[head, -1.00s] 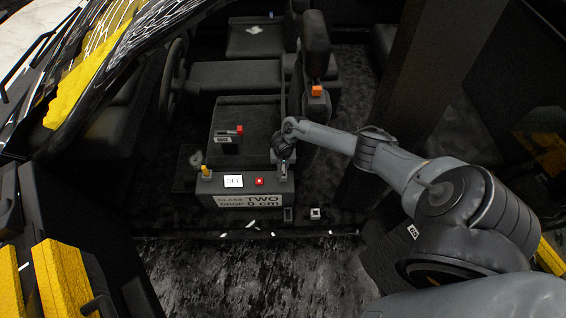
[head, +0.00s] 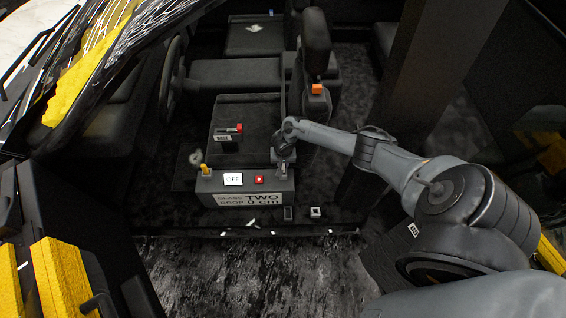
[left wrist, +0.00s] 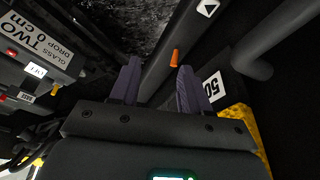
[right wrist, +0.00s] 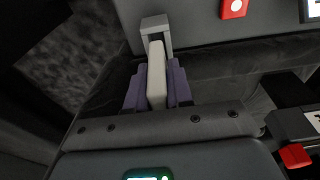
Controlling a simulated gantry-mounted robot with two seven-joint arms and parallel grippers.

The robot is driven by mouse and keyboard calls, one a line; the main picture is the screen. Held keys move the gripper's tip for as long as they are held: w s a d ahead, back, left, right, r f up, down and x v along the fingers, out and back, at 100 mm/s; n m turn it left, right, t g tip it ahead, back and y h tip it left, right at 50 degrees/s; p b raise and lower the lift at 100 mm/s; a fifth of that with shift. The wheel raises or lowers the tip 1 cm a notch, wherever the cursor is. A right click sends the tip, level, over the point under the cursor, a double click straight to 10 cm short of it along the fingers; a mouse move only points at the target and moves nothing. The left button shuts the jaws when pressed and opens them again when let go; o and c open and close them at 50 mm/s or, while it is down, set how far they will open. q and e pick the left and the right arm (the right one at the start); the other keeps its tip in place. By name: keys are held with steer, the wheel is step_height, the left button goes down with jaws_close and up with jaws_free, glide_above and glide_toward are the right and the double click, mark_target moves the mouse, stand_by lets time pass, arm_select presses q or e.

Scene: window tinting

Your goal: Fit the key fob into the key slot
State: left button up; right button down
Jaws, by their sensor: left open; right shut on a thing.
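The key fob is a pale flat block (right wrist: 156,75) in the right wrist view. My right gripper (right wrist: 156,92) is shut on it, with a purple finger on each side. The fob's far end is at a grey bracket-like key slot (right wrist: 154,24) on the control box; I cannot tell how far it is inside. My left gripper (left wrist: 158,82) is open and empty, seen only in the left wrist view.
The box carries a red button (head: 259,180), a white display (head: 233,179) and a yellow lever (head: 205,169). An orange cone (left wrist: 174,58) is beyond my left fingers.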

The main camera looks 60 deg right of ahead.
mark_target(283, 166)
stand_by(0.6)
steer(key=shift+p, duration=0.55)
stand_by(0.7)
steer(key=shift+p, duration=0.35)
steer(key=shift+f, duration=0.15)
stand_by(0.3)
steer(key=shift+f+b, duration=1.1)
steer(key=shift+f, duration=0.25)
steer(key=c, duration=0.9)
jaws_free()
